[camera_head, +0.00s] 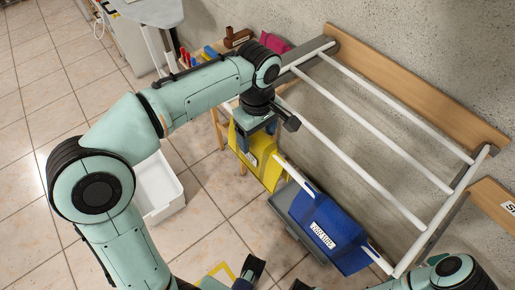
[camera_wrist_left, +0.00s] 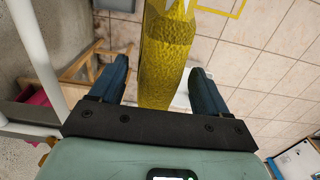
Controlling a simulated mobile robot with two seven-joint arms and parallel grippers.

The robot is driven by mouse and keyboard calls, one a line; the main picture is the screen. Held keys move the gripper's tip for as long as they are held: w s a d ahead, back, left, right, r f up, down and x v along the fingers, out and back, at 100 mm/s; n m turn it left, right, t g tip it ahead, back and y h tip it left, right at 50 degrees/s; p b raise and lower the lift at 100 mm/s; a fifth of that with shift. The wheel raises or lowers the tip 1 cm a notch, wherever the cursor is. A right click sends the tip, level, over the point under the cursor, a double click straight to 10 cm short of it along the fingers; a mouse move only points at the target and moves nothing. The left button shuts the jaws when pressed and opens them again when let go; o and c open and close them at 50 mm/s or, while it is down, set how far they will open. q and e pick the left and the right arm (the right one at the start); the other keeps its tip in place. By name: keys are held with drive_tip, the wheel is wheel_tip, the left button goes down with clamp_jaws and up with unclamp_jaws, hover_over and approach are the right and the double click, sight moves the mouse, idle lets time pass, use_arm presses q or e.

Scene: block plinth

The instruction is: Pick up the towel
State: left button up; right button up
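A yellow towel (camera_head: 264,160) with a white label hangs over the front bar of a white-barred rack (camera_head: 345,128). My left gripper (camera_head: 257,136) points down at the towel's upper end. In the left wrist view, its two dark blue fingers (camera_wrist_left: 160,78) stand apart, and the yellow towel (camera_wrist_left: 166,55) runs between them with a visible gap on each side. Dark parts at the bottom edge of the head view seem to be my right gripper (camera_head: 272,276), mostly cut off.
A blue cloth (camera_head: 328,231) with a white label hangs on the same bar, close to the right of the yellow one. A white bin (camera_head: 157,187) stands on the tiled floor at left. A shelf with small coloured items (camera_head: 205,53) is behind. The concrete wall (camera_head: 440,60) bounds the right.

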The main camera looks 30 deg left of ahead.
use_arm(q)
clamp_jaws()
drive_tip(key=shift+r, duration=0.1)
